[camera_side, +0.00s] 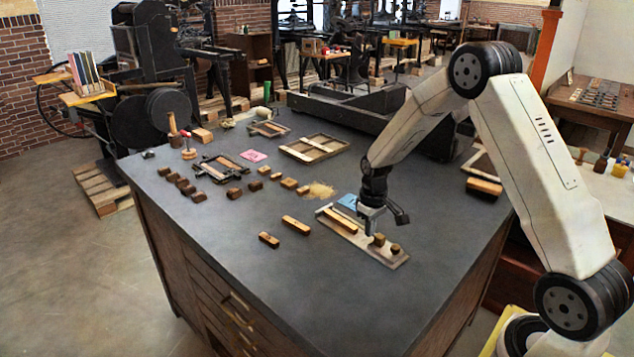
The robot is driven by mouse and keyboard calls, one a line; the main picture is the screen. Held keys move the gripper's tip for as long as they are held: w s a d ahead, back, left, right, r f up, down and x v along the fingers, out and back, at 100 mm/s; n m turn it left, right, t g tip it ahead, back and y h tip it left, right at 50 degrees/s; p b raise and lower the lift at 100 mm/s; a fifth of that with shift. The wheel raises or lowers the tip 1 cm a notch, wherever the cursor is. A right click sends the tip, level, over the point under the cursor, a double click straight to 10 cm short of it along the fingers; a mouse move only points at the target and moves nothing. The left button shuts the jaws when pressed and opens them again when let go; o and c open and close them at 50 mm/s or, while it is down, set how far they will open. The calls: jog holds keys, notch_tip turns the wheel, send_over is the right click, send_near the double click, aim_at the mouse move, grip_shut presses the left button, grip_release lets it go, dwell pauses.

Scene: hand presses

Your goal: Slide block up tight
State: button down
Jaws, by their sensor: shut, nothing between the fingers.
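A pale flat wooden tray (388,260) with a raised edge lies on the dark worktop, under my arm's end. A long wooden block (340,221) lies in its left part. Two small brown blocks sit further right on it: one (379,240) close to my fingertips and another (395,248) nearer the tray's right end. My gripper (371,231) points down over the tray, shut and empty, between the long block and the nearer small block. I cannot tell whether the fingertips touch either block.
Two loose wooden bars (296,225) and (269,239) lie left of the tray. Several small blocks (234,193) stand in rows further left. A blue card (349,201) lies behind the tray. A wooden frame (314,148) lies farther back. The worktop's front is clear.

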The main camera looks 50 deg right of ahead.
aim_at(385, 247)
jog(key=shift+s, duration=0.2)
dwell(0.5)
jog(key=shift+s+a, duration=0.15)
jog(key=shift+s, duration=1.1)
jog(key=shift+s+a, duration=0.1)
jog(key=shift+s, duration=1.1)
jog(key=shift+s+a, duration=0.2)
jog(key=shift+s, duration=2.1)
dwell(2.5)
